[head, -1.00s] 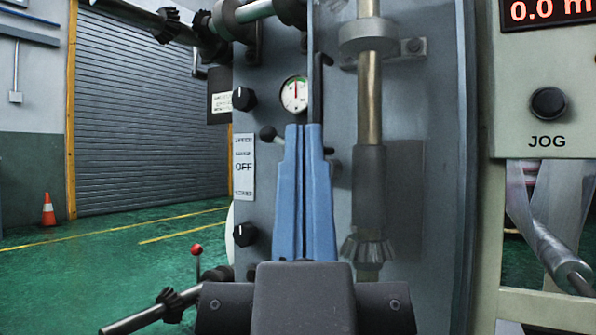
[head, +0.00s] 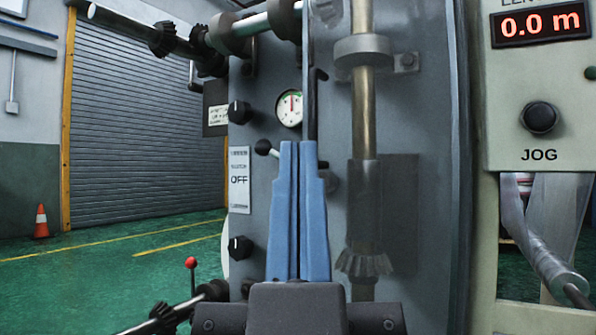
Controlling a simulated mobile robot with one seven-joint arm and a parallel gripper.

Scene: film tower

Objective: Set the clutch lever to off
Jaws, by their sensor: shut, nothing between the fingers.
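A lever with a black ball knob (head: 263,147) sticks out on the grey machine panel. I take it to be the clutch lever, as a white label plate (head: 239,180) reading OFF sits just below and left of it. Its light shaft runs right and goes behind my fingers, so its pivot is hidden. My gripper (head: 299,145) has blue fingers pointing up, shut and empty. The fingertips are just right of the knob in the picture; I cannot tell whether they touch the lever.
A round gauge (head: 289,108) and two black dials (head: 239,112) (head: 240,247) surround the lever. A vertical shaft (head: 364,120) with a bevel gear stands to the right. A red-knobbed lever (head: 191,263) is low left. A JOG button box (head: 539,117) is at right.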

